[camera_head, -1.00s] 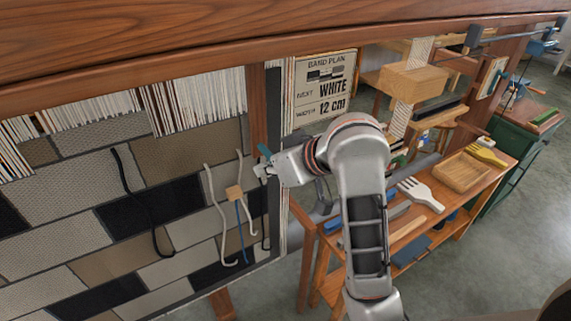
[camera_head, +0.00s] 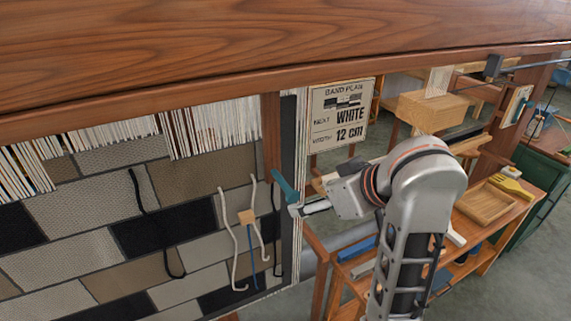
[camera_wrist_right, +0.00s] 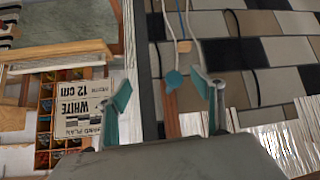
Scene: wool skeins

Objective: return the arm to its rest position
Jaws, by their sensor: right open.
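My right gripper (camera_head: 287,192) is open and empty in the head view. Its teal-padded fingers are in front of the right upright of the loom frame, beside the woven cloth. In the wrist view the open right gripper (camera_wrist_right: 165,100) has nothing between its pads that I can make out as held. My right arm is bent and reaches in from the lower right. My left gripper is not in view. A wooden block (camera_head: 246,217) with a blue strand hangs on the cloth between white strands, left of my right gripper and apart from it.
The patchwork cloth (camera_head: 88,262) fills the left, with a black strand (camera_head: 149,220) on it. A band plan sign (camera_head: 340,110) is behind my right gripper. A bench at the right bears a wooden tray (camera_head: 486,205) and a yellow brush (camera_head: 511,186). A wooden beam (camera_head: 280,40) crosses the top.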

